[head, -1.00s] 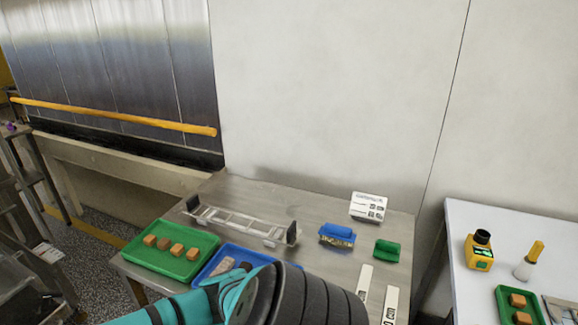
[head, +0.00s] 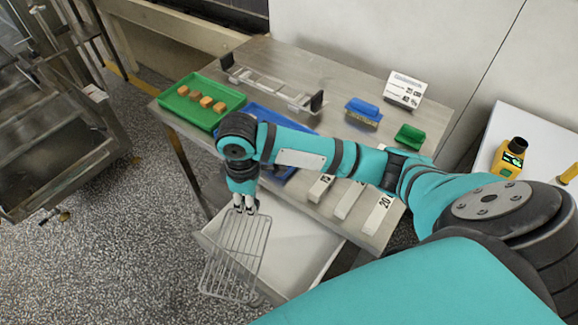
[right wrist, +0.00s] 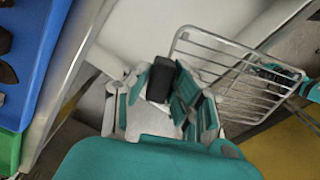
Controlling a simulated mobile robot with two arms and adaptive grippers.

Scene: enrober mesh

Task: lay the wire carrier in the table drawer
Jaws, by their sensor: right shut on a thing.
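The wire carrier (head: 237,250) is a flat grid of metal wires. My right gripper (head: 244,208) is shut on its upper end in the head view. The table drawer (head: 298,248) is pulled out below the steel table, and its pale floor looks bare. The carrier hangs over the drawer's left side and partly hides its rim; its height above the floor cannot be told. In the right wrist view the carrier (right wrist: 232,72) extends to the right from my right gripper (right wrist: 165,92).
My right arm crosses above the table's front. A metal cart (head: 50,150) stands left; speckled floor lies between.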

